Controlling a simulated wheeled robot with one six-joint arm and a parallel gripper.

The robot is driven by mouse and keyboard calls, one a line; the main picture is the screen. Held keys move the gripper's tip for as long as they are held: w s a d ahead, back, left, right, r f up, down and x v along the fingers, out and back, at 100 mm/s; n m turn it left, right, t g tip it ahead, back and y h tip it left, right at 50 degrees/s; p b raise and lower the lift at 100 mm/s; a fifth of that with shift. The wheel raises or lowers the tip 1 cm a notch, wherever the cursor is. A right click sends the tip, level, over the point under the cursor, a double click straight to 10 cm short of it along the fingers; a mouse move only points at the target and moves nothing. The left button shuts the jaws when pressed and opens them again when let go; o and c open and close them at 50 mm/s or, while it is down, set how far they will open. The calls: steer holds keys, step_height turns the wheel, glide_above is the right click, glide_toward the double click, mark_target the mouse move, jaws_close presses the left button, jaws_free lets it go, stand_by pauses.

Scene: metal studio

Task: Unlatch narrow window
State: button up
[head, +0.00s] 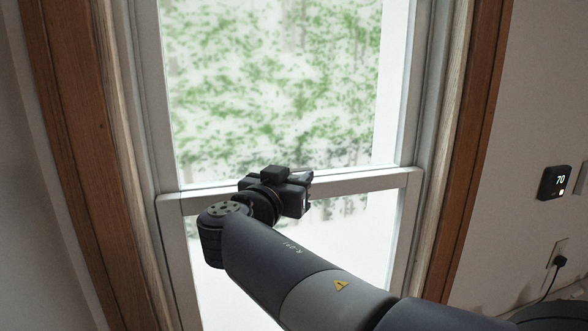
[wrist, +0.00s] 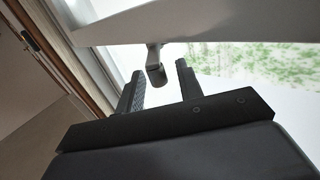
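The narrow window (head: 174,199) has a white frame, with a horizontal meeting rail across its middle. In the head view my gripper (head: 308,190) is at this rail, near the window's centre, and its body hides part of the rail. In the wrist view the latch (wrist: 156,68) shows as a small grey lever hanging by the white rail (wrist: 190,24). My gripper (wrist: 160,78) is open, with one dark finger on each side of the latch's end. The fingers appear apart from the lever. The latch is not clearly seen in the head view.
Brown wooden trim (head: 78,130) borders the window on both sides. A black thermostat (head: 554,182) reading 70 is on the right wall, above an outlet with a black plug (head: 558,261). Blurred greenery shows through the upper pane.

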steer(key=shift+w+d, duration=0.1)
steer(key=shift+w, duration=0.1)
jaws_close()
stand_by(0.3)
